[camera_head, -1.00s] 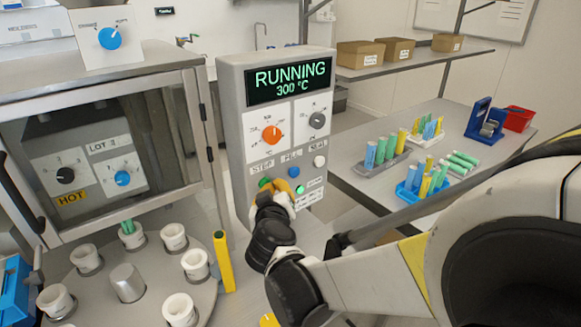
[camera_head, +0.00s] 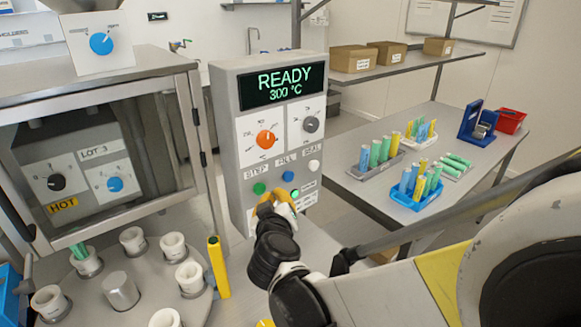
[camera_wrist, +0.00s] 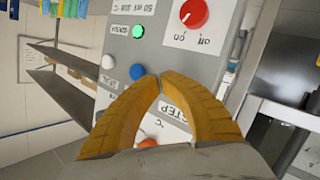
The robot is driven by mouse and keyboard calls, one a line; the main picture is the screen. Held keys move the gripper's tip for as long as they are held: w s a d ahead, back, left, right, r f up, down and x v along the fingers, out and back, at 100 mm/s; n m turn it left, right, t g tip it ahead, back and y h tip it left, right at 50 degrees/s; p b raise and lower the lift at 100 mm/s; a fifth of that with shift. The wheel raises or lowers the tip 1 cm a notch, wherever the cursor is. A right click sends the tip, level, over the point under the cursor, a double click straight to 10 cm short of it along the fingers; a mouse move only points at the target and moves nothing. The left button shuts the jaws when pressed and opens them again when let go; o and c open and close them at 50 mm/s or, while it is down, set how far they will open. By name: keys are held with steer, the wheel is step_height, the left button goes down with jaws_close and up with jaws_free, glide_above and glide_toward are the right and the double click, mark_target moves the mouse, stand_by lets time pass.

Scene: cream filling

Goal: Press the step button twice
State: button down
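The step button (camera_head: 259,188) is the green button under the STEP label on the grey control panel (camera_head: 236,150). It is fully visible in the head view, with the blue fill button (camera_head: 288,176) and white seal button (camera_head: 314,165) to its right. The panel display (camera_head: 283,84) reads READY 300 °C. My gripper (camera_head: 275,201) is just below and right of the step button, apart from it. In the wrist view the yellow fingertips (camera_wrist: 158,79) meet with nothing between them. The blue button (camera_wrist: 137,71) shows there; the step button seems hidden behind a finger.
A carousel (camera_head: 92,303) with several white cups stands at lower left, a green tube in one. A yellow post (camera_head: 218,267) stands between carousel and panel. A glass-fronted oven (camera_head: 105,70) is left. A side table (camera_head: 357,190) with tube racks is right.

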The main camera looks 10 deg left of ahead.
steer(key=shift+s+d, duration=1.45)
steer(key=shift+d, duration=0.25)
